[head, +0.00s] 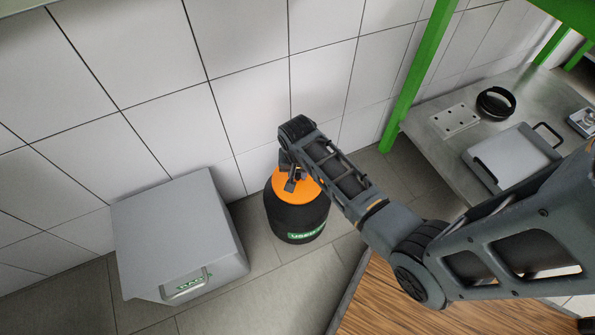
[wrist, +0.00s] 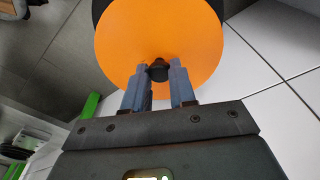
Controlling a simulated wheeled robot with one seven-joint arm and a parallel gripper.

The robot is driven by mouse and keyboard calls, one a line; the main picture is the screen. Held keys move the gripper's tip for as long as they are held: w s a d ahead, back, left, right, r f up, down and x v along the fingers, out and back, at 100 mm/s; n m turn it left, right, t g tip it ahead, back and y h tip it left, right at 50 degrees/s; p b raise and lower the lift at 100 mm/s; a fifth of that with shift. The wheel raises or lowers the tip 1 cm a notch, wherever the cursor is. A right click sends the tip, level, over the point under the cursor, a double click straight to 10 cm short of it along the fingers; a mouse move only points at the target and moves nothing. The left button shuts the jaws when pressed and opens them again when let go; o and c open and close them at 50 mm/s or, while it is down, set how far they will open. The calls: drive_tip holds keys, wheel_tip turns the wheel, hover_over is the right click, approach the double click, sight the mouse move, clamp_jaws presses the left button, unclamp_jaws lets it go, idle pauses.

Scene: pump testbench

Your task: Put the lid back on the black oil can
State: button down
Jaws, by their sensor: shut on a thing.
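The black oil can (head: 297,219) stands on the tiled floor by the wall, with a green label reading "USED" on its front. The orange lid (head: 312,189) is at the top of the can; from here I cannot tell whether it is fully seated. My gripper (head: 290,183) is above the lid, pointing down. In the wrist view the orange lid (wrist: 190,40) fills the upper middle, and my gripper (wrist: 157,75) is shut on its small dark knob (wrist: 158,71). A bit of black shows behind the lid's edge. My arm hides part of the lid in the head view.
A grey box (head: 175,230) with a handle stands on the floor left of the can. A metal bench (head: 440,140) with a green frame (head: 418,75) is at the right, bearing a black ring (head: 496,102) and a grey case (head: 511,155). A wooden surface (head: 400,305) is at the bottom.

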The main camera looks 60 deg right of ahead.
drive_tip(key=shift+c, duration=1.8)
unclamp_jaws()
drive_tip(key=shift+r, duration=0.1)
drive_tip(key=shift+r+p, duration=3.45)
drive_tip(key=shift+p, duration=0.45)
drive_tip(key=shift+c, duration=0.4)
clamp_jaws()
drive_tip(key=shift+f+b, duration=1.95)
drive_tip(key=shift+f, duration=1.05)
